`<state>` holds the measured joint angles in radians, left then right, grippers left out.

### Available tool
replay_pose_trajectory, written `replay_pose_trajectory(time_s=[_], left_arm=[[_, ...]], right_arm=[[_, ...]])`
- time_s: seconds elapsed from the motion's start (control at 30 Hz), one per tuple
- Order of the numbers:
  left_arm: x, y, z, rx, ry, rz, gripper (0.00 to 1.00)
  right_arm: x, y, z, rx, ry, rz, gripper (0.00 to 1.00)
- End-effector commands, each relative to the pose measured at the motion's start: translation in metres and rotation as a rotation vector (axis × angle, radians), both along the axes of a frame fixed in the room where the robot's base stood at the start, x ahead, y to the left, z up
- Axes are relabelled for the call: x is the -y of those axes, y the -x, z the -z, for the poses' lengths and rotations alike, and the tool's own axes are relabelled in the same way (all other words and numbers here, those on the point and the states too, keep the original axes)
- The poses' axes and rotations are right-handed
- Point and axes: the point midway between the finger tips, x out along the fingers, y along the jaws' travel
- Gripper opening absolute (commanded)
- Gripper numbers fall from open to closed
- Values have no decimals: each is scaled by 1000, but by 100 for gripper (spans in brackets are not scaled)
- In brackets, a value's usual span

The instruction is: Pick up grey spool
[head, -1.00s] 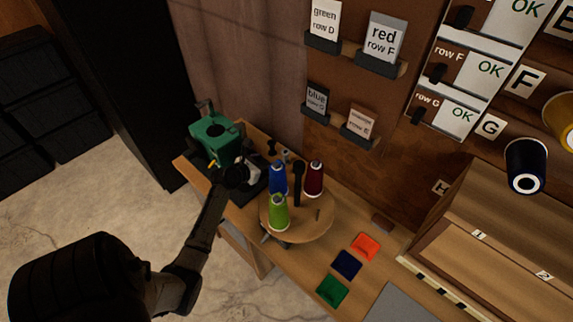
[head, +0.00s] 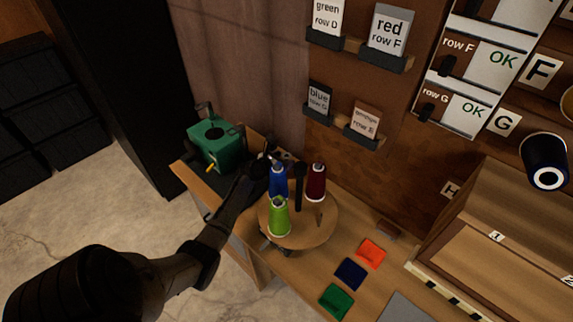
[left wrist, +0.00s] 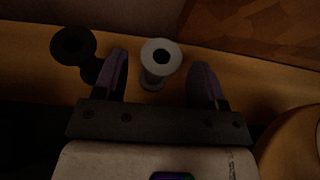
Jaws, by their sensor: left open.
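The grey spool (left wrist: 161,57) stands on the wooden bench in the left wrist view, its round flange with a dark hole facing me. My left gripper (left wrist: 160,78) is open, with one finger on each side of the spool in that picture; I cannot tell whether either touches it. In the head view my left gripper (head: 268,160) is at the back of the bench, between the green machine and the turntable. The grey spool is not clear in the head view, where the gripper covers that spot. My right gripper is not in view.
A black spool (left wrist: 73,46) stands just left of the left finger. The green machine (head: 214,143) is on the left. The wall rises behind.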

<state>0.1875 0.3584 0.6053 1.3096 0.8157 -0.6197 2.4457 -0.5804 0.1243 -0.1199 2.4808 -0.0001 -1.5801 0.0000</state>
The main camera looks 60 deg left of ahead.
Motion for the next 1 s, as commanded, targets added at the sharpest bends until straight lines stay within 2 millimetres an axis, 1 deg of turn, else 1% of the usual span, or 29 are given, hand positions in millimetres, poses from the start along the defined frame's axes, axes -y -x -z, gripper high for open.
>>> replay_pose_trajectory(time_s=[0.03, 0.23, 0.33, 0.57, 1.0], left_arm=[[-3, -6, 8, 1, -1, -1, 65], [-7, -24, 14, 1, 1, 0, 65], [-8, -27, 14, 1, 1, 0, 65], [-8, -27, 13, 1, 1, 0, 65], [-8, -27, 14, 0, 1, 0, 23]], right_arm=[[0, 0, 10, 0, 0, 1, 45], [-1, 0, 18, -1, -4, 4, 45], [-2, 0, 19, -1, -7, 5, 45], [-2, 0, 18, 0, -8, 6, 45], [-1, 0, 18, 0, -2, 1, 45]])
